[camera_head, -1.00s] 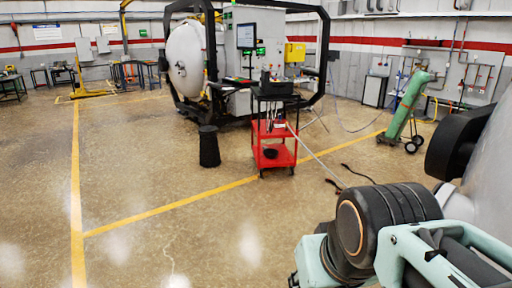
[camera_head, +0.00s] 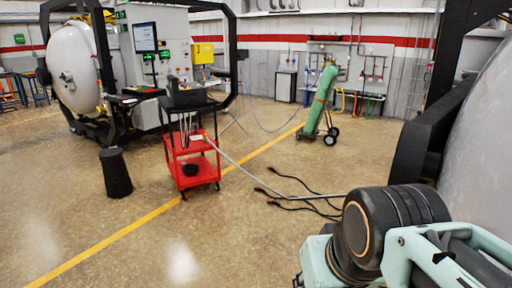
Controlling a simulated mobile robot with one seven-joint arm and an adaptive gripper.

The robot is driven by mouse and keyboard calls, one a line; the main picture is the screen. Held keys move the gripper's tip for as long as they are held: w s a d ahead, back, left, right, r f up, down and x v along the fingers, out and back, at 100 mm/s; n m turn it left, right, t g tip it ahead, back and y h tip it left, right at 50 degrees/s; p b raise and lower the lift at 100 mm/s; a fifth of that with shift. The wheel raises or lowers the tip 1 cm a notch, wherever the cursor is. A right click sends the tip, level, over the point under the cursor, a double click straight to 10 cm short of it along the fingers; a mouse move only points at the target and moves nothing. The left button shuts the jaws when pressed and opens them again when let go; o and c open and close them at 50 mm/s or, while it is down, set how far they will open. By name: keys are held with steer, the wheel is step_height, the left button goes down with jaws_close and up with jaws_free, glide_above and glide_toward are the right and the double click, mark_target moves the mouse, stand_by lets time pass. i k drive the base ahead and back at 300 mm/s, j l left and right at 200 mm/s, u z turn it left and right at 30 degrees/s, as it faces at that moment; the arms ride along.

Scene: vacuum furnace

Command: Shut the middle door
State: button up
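A vacuum furnace with a white domed door (camera_head: 76,68) stands at the upper left, inside a black frame. The door looks closed against the furnace body, though its seam is too small to be sure. A large pale grey curved surface (camera_head: 482,140) with a black frame part (camera_head: 418,150) fills the right edge. It looks like part of a second furnace, cut off by the picture. I cannot tell which of these is the middle door. My arm's teal and black links are at the lower right. My gripper is not in view.
A red cart (camera_head: 188,160) with dark equipment on top stands left of centre, beside a black bin (camera_head: 115,173). A hose and black cables (camera_head: 300,198) lie on the floor toward my arm. A green cylinder (camera_head: 321,98) stands on a trolley farther back. The front left floor is clear.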

mark_target(462, 143)
steer(key=i+z, duration=0.45)
steer(key=i+j+z, duration=0.1)
steer(key=z, duration=0.3)
steer(key=i+j+z, duration=0.25)
steer(key=i+z, duration=0.2)
steer(key=i+j+z, duration=0.25)
steer(key=z, duration=0.15)
